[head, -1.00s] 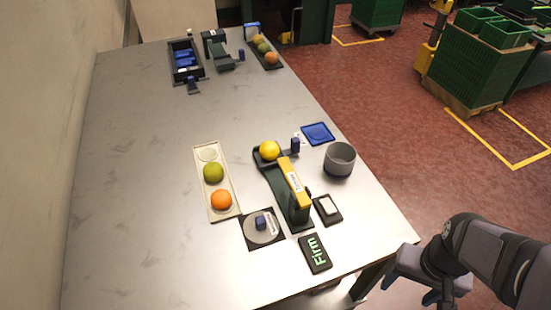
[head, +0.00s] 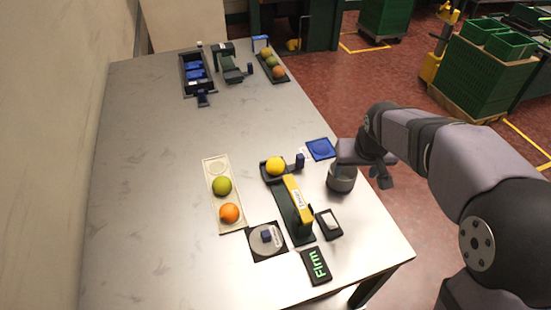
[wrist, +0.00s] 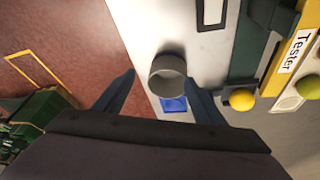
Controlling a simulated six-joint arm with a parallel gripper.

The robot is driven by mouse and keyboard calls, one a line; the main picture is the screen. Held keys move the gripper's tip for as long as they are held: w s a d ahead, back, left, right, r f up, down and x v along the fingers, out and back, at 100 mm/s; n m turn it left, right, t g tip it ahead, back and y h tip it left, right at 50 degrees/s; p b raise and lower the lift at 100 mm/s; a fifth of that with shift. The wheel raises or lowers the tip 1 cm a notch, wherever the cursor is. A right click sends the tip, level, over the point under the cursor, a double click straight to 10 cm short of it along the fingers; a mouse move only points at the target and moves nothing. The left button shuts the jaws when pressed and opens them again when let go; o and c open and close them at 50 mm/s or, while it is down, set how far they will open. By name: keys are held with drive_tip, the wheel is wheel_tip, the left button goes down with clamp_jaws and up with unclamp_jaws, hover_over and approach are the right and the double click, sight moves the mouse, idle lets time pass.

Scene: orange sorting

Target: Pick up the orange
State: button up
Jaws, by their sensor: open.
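The orange (head: 229,213) lies at the near end of a pale tray (head: 232,228), below a green fruit (head: 222,186) in the head view. A yellow fruit (head: 276,166) sits at the end of the tester (head: 298,200); it also shows in the wrist view (wrist: 242,100). My gripper (wrist: 158,80) is open and empty, over the table's right edge by the grey cup (head: 342,182). In the wrist view the cup (wrist: 168,82) shows between the fingers. The gripper is well to the right of the orange, which I cannot make out in the wrist view.
A round grey plate (head: 266,240) on a black mat, a "Firm" sign (head: 317,266) and a small dark-framed pad (head: 328,224) lie near the tester. A blue pad (head: 320,149) lies behind the cup. A far tray (head: 271,67) holds more fruit. The table's left side is clear.

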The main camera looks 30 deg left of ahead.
sight(276, 161)
drive_tip(key=s+a+r+n+y+p, duration=0.1)
drive_tip(key=s+a+n, duration=0.1)
drive_tip(key=a, duration=0.8)
drive_tip(key=s+a+r+n+y+p, duration=0.1)
drive_tip(key=s+a+n, duration=0.1)
drive_tip(key=a, duration=0.7)
drive_tip(key=shift+g, duration=0.4)
drive_tip(key=shift+p+x, duration=1.05)
drive_tip(key=shift+x, duration=2.6)
drive_tip(key=shift+a, duration=0.1)
drive_tip(key=c, duration=1.2)
drive_tip(key=shift+r, duration=0.15)
drive_tip(key=shift+c, duration=0.2)
